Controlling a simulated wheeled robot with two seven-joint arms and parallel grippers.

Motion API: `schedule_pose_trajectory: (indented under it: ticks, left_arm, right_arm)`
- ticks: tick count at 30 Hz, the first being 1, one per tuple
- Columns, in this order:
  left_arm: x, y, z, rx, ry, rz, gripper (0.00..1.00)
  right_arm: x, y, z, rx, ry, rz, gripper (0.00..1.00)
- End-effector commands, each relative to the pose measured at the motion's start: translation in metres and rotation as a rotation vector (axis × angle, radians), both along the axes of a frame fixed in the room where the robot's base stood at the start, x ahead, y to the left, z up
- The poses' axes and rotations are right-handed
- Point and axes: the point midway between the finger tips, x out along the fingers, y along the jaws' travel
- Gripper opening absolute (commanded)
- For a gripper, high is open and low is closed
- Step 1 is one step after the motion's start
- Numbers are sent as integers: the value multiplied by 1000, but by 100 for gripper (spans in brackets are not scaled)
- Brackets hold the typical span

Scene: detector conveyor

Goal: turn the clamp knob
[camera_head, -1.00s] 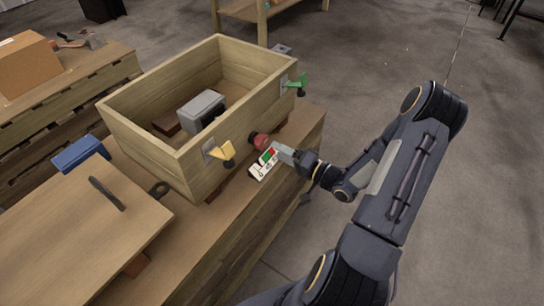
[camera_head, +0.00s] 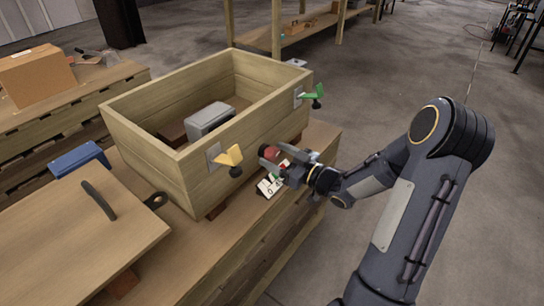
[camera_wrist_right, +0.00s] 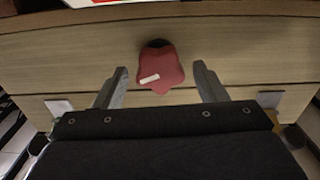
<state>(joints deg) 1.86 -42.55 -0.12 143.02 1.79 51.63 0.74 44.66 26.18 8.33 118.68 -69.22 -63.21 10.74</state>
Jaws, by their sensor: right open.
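A red knob (camera_head: 269,152) with a small white mark sticks out from the front wall of a wooden box (camera_head: 150,155), low down between a yellow clamp and a green clamp. My right gripper (camera_head: 283,166) is in front of it, coming from the right. In the right wrist view the red knob (camera_wrist_right: 160,72) lies between the two open fingers (camera_wrist_right: 161,88), with visible gaps on both sides. Neither finger seems to touch it. My left gripper is out of view.
A yellow clamp (camera_head: 231,158) and a green clamp (camera_head: 313,97) stick out beside the knob. A card (camera_head: 268,188) lies on the bench below. A grey device (camera_head: 209,121) sits inside the box. A board with a handle (camera_head: 75,230) is at left.

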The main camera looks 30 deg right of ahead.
Motion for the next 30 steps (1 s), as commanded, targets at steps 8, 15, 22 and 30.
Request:
schedule_pose_trajectory:
  ticks: [8,15,22,30]
  left_arm:
    - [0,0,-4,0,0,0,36]
    - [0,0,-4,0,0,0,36]
    - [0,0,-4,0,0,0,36]
    - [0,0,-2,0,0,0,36]
  right_arm:
    - [18,8,0,1,2,0,65]
    - [17,7,0,1,2,0,60]
    - [17,7,0,1,2,0,30]
    - [17,7,1,16,8,0,20]
